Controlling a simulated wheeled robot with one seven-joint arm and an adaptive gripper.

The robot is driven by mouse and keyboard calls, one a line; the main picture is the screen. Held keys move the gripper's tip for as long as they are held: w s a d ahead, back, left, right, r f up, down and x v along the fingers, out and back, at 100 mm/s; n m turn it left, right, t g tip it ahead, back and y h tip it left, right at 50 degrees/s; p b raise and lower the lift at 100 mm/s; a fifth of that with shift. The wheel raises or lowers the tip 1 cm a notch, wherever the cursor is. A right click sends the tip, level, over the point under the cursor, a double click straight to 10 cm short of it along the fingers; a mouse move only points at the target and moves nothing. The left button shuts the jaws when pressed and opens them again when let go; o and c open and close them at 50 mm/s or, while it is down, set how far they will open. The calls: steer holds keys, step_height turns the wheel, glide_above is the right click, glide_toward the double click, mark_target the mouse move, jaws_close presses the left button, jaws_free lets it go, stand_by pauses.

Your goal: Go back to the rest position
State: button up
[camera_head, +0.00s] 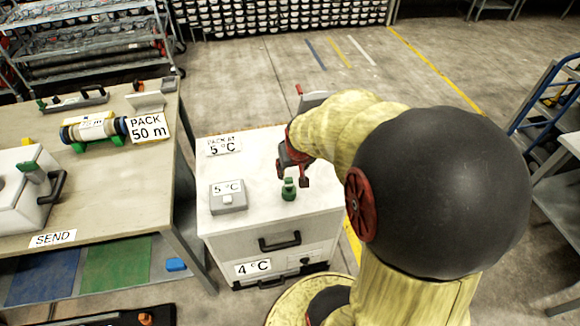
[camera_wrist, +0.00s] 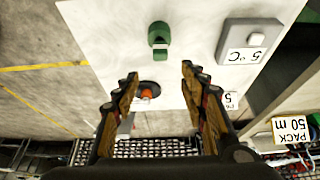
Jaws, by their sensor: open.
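My gripper (camera_head: 293,174) is over the white cabinet (camera_head: 245,238), near its right side. In the wrist view my gripper (camera_wrist: 158,72) shows its two fingers spread apart with nothing between the tips. A small green object (camera_head: 289,188) stands on the cabinet top just below and in front of the fingers. It also shows in the wrist view as a green piece (camera_wrist: 158,38) beyond the fingertips, apart from them. A dark round thing with an orange middle (camera_wrist: 148,90) shows between the fingers, lower down; I cannot tell what it is.
A grey box marked 5 °C (camera_head: 228,196) sits on the cabinet top, left of the green object. Open floor lies behind the cabinet.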

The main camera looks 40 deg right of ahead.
steer(key=shift+s, duration=0.1)
steer(key=s+a+g+y, duration=0.1)
steer(key=s+a+g, duration=0.1)
steer(key=s+a, duration=0.3)
steer(key=s+a+r+n+t, duration=0.1)
steer(key=s+a+r+n, duration=0.1)
steer(key=a+r, duration=0.6)
steer(key=s+a+r+n+t+y, duration=0.1)
steer(key=s+a+r+n+t, duration=0.1)
steer(key=a+r, duration=0.7)
steer(key=shift+s+a+n+t+y, duration=0.3)
steer(key=shift+s+a+n, duration=0.2)
steer(key=shift+a+n, duration=0.7)
